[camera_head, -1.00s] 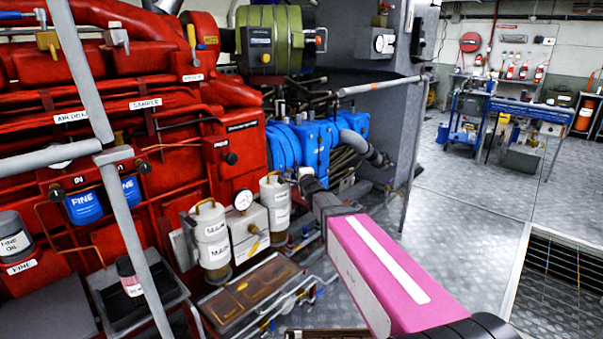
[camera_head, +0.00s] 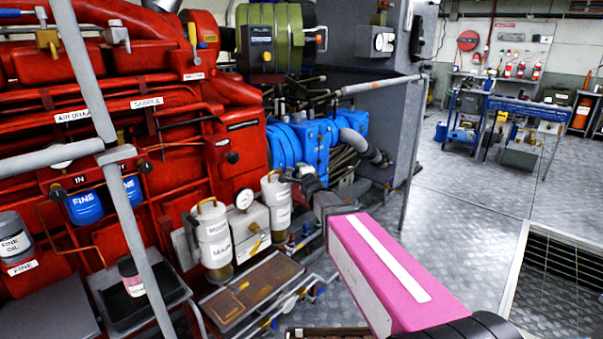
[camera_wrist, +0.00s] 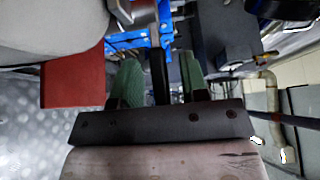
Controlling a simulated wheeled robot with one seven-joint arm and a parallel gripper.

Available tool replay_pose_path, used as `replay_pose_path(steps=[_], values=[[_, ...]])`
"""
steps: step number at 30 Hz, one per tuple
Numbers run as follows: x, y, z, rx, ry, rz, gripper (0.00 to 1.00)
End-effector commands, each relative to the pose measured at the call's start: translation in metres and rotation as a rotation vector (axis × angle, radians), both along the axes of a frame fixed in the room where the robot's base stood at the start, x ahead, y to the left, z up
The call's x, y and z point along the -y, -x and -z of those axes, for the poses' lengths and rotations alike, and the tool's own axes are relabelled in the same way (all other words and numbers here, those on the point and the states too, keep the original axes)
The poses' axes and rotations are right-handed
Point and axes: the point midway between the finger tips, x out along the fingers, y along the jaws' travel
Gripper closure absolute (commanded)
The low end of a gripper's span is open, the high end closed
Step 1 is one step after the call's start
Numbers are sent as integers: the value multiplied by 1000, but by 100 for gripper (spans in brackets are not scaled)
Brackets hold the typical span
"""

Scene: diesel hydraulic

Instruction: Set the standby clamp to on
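No part is labelled as the standby clamp in either view, and I cannot tell which part it is. In the head view my arm reaches toward the machine, and its dark end (camera_head: 310,184) is beside the right white canister (camera_head: 276,203) and near the blue block (camera_head: 318,137). In the wrist view my gripper (camera_wrist: 160,72) has two green fingers standing apart. A dark upright bar (camera_wrist: 159,78) shows between them, with a gap on each side. Blue parts (camera_wrist: 153,52) lie beyond the fingertips. I cannot tell whether anything touches the fingers.
The red engine (camera_head: 140,150) with pipes and valves fills the left. A grey rail (camera_head: 88,75) crosses in front of it. A gauge (camera_head: 244,199) and a brown tray (camera_head: 255,290) are below. A grey cabinet (camera_head: 385,90) stands behind. Open floor (camera_head: 450,220) lies to the right.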

Motion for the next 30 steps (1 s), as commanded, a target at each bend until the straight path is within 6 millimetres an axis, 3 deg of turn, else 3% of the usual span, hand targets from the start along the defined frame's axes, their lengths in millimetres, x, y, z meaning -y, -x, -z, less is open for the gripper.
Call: replay_pose_path(steps=[8, 21, 30], values=[[5, 18, -1, 1, 0, 0, 60], [27, 92, -1, -1, 0, 1, 60], [31, 104, 0, -1, 0, 0, 60]])
